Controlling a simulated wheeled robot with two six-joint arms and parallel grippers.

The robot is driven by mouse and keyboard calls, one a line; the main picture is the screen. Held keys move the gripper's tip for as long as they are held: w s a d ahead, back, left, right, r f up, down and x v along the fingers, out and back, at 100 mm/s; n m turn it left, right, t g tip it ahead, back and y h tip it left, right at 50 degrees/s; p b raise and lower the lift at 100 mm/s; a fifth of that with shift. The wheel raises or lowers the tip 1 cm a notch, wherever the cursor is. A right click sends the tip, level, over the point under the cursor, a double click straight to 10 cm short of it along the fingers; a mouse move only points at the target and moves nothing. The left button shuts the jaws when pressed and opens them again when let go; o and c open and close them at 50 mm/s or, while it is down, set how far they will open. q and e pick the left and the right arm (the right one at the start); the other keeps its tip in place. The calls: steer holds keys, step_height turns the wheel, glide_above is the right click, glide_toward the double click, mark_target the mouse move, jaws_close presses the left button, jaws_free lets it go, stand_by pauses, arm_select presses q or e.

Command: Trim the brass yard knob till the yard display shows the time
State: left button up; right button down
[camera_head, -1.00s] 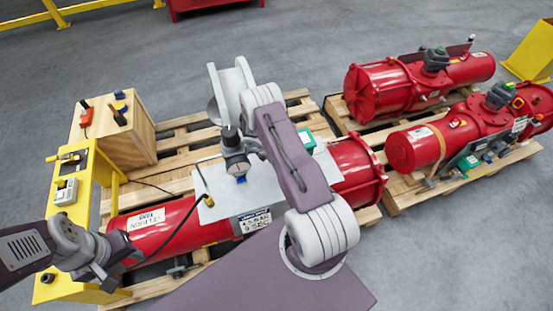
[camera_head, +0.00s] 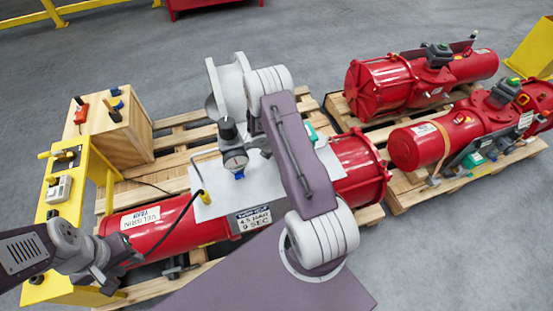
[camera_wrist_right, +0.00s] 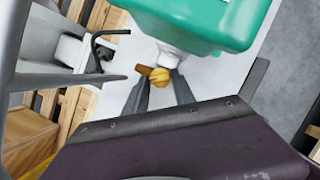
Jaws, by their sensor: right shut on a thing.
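The brass knob (camera_wrist_right: 160,78) sits below a white neck on a green housing (camera_wrist_right: 205,18) in the right wrist view. My right gripper (camera_wrist_right: 160,88) is shut on the knob, one dark finger on each side. In the head view my right arm hides that gripper and the knob; a bit of the green housing (camera_head: 311,133) shows beside the arm. My left gripper (camera_head: 112,276) hangs by the yellow stand, near the left end of the red actuator (camera_head: 160,227); its jaw opening is unclear. A small white box (camera_head: 58,189) stands on the yellow stand; I cannot tell whether it is the yard display.
The actuator lies on a wooden pallet (camera_head: 172,168), with a grey regulator (camera_head: 234,157) and a black hose above a pale plate (camera_head: 210,208). A wooden crate (camera_head: 132,143) and the yellow stand (camera_head: 40,290) are at left. Two more red actuators lie at right.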

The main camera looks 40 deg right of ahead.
steer(key=n+b, duration=0.1)
steer(key=b, duration=0.2)
steer(key=shift+f+n+t, duration=0.2)
steer(key=shift+n+t, duration=0.2)
arm_select(q)
steer(key=shift+f+b, duration=0.7)
steer(key=shift+f, duration=2.05)
arm_select(e)
steer(key=shift+s+d+r+n, duration=0.1)
steer(key=shift+r+n, duration=0.15)
steer(key=shift+n, duration=0.35)
steer(key=c, duration=1)
jaws_free()
steer(key=shift+c, duration=0.2)
steer(key=shift+y, duration=0.3)
arm_select(q)
step_height(320, 180, up, 4)
steer(key=p, duration=0.3)
steer(key=shift+f+p, duration=0.25)
steer(key=shift+p, duration=0.05)
arm_select(e)
steer(key=v, duration=0.9)
steer(key=shift+s, duration=0.1)
